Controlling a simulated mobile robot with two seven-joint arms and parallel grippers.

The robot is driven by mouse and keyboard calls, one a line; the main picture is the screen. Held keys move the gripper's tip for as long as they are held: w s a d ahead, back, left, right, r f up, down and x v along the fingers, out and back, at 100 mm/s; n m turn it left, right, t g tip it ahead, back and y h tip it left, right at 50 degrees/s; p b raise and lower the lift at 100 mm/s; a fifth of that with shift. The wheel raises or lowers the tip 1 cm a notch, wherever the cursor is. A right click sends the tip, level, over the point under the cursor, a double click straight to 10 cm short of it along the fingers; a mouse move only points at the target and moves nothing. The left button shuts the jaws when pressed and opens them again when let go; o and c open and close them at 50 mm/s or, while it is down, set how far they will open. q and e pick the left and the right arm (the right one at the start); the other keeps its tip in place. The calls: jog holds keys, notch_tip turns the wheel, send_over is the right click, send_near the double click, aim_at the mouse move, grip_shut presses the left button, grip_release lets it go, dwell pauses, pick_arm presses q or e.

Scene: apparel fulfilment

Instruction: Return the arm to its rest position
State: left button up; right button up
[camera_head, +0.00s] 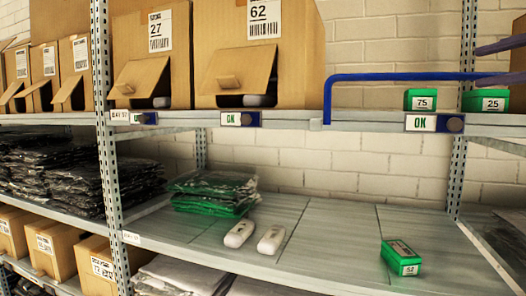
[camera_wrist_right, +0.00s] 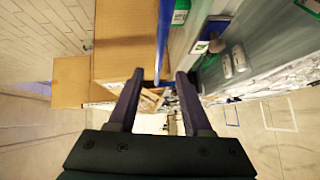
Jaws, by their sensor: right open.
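My right gripper (camera_head: 479,66) comes in from the right edge in the head view, at the height of the upper shelf. Its two dark purple fingers are apart, with nothing seen gripped. In the right wrist view the gripper (camera_wrist_right: 157,78) also shows spread fingers. A blue rail (camera_head: 400,77) runs level with the gap between the fingers; it also shows beyond the fingertips in the wrist view (camera_wrist_right: 163,38). I cannot tell how far apart rail and fingers are. My left gripper is not in view.
The upper shelf (camera_head: 370,118) holds cardboard boxes (camera_head: 290,30) and green boxes (camera_head: 420,100) near the gripper. The lower shelf (camera_head: 320,240) holds a green bagged stack (camera_head: 212,190), two white devices (camera_head: 271,239) and a green box (camera_head: 400,256). A metal post (camera_head: 461,110) stands at right.

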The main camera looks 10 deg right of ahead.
jog(key=s+a+f+m+g+h, duration=0.1)
jog(key=s+a+f+m, duration=0.2)
jog(key=f, duration=0.6)
jog(key=a+f+m+g+h, duration=0.15)
jog(key=a+f+m, duration=0.25)
jog(key=f, duration=0.6)
jog(key=s+a+f+m+g+h, duration=0.1)
jog(key=s+a+f+m+h, duration=0.2)
jog(key=f, duration=0.6)
jog(key=s+a+f+m+g+y, duration=0.1)
jog(key=s+a+f+m+g, duration=0.2)
jog(key=s+a, duration=0.5)
jog(key=s+a+f+m+g+y, duration=0.1)
jog(key=s+a+f+m+g, duration=0.3)
jog(key=s, duration=0.9)
jog(key=a+f+g, duration=0.2)
jog(key=a, duration=0.2)
jog(key=shift+a, duration=0.3)
jog(key=shift+s+d, duration=0.1)
